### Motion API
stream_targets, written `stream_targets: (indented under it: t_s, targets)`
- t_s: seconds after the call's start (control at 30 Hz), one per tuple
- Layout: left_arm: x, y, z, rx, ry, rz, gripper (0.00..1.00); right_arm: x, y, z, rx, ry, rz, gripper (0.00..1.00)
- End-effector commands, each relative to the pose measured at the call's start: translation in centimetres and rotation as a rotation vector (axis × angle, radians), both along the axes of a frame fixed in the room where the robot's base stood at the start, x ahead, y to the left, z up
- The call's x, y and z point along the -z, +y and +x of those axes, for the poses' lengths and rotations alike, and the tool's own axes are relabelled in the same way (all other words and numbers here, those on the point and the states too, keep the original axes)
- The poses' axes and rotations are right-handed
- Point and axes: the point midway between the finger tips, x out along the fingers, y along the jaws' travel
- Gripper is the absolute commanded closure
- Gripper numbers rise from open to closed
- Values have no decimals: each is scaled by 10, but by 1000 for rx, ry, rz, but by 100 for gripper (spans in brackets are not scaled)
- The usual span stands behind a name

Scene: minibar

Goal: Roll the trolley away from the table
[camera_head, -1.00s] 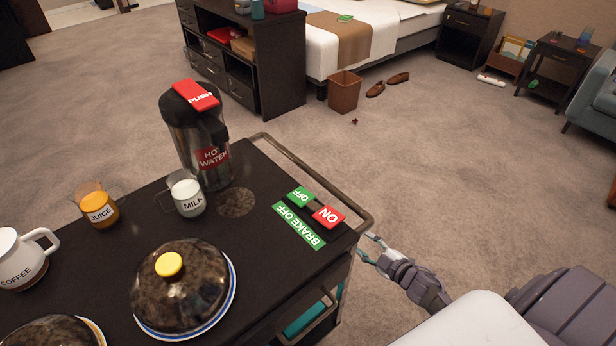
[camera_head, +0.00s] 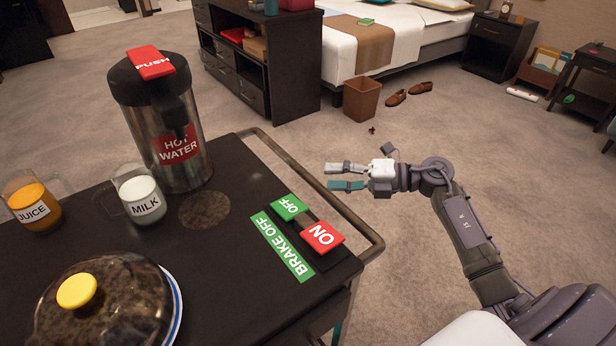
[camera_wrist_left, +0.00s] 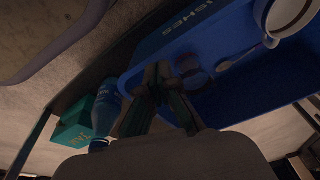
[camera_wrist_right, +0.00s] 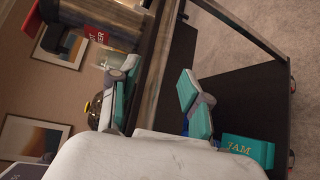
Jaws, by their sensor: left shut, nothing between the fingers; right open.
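The dark trolley (camera_head: 265,220) fills the lower left of the head view. Its metal handle rail (camera_head: 330,198) runs along the right end. A green "BRAKE OFF" label (camera_head: 281,247) lies beside a green OFF pad (camera_head: 289,207) and a red ON pad (camera_head: 322,237). My right gripper (camera_head: 345,177) is open beside the rail, fingers pointing left towards the trolley. In the right wrist view, a rail bar (camera_wrist_right: 158,70) passes between its open teal fingers; contact cannot be told. My left gripper (camera_wrist_left: 163,88) is shut and empty near a blue bin (camera_wrist_left: 228,95), outside the head view.
A hot water flask (camera_head: 165,130), milk glass (camera_head: 139,196), juice glass (camera_head: 33,203) and domed plate (camera_head: 110,300) stand on the trolley. Beyond are a dark cabinet (camera_head: 280,70), waste bin (camera_head: 362,99) and shoes (camera_head: 397,97). Carpet (camera_head: 540,200) to the right is largely clear.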

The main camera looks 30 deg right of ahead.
Motion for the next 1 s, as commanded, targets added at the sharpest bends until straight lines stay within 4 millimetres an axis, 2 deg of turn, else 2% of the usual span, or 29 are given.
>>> stream_targets:
  t_s: [0.1, 0.3, 0.5, 0.73, 0.77, 1.0]
  targets:
    - [0, 0, 0, 0, -1, 0, 100, 3, 20, 16, 0, -2, 5, 52]
    - [-1, 0, 1, 0, -1, 0, 100, 7, 43, 33, 1, 0, 4, 52]
    - [-2, 0, 1, 0, 1, 0, 100, 9, 51, 40, 1, 0, 1, 52]
    - [-2, 0, 1, 0, 0, 0, 100, 9, 51, 40, 1, 1, 2, 52]
    - [-2, 0, 1, 0, 0, 0, 100, 9, 51, 40, 1, 1, 2, 54]
    - [-2, 0, 2, 0, -2, 0, 100, 9, 51, 40, 1, 1, 2, 94]
